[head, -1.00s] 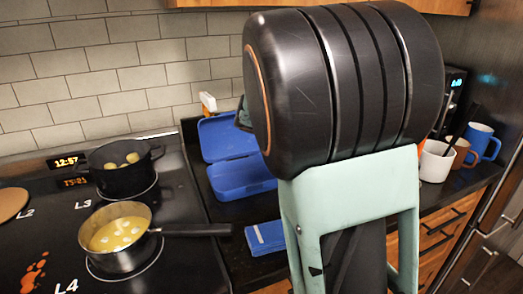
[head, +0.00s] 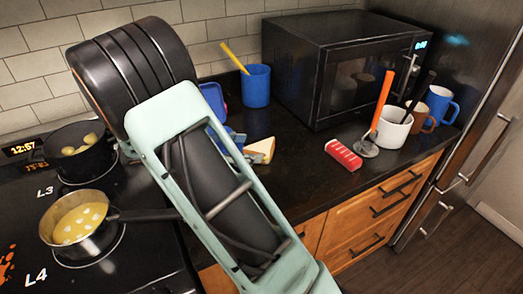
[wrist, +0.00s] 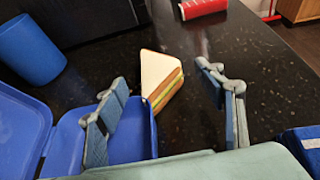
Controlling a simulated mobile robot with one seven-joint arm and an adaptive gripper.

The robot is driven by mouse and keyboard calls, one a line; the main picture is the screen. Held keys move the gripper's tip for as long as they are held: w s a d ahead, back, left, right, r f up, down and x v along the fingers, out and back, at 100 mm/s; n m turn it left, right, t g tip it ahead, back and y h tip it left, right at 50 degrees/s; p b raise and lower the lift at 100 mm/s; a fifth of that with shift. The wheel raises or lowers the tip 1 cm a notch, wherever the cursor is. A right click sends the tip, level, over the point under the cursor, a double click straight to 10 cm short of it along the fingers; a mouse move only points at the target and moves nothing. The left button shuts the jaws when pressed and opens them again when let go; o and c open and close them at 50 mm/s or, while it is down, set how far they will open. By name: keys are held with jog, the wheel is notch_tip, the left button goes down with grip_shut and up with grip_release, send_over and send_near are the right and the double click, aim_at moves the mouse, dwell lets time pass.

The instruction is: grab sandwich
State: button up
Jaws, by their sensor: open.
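The sandwich (head: 260,150) is a triangular half with white bread and a layered filling, on the dark counter. In the wrist view the sandwich (wrist: 161,80) stands just right of the open blue lunchbox (wrist: 70,140). My gripper (wrist: 163,76) is open, with one finger left of the sandwich over the lunchbox and the other to its right over bare counter. The sandwich lies ahead between the fingertips, with nothing gripped. In the head view my arm covers most of the lunchbox, and the gripper's fingers cannot be made out clearly.
A red item (head: 343,155) lies on the counter beyond the sandwich. A blue cup (head: 256,85) stands behind, near the microwave (head: 335,65). A white mug (head: 392,128) and other mugs are right. Pots (head: 75,220) stand on the stove at left. Another blue item (wrist: 305,150) is at lower right.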

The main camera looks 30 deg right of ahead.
aim_at(262, 148)
jog(key=x, duration=0.6)
jog(key=shift+d, duration=0.1)
jog(key=c, duration=0.7)
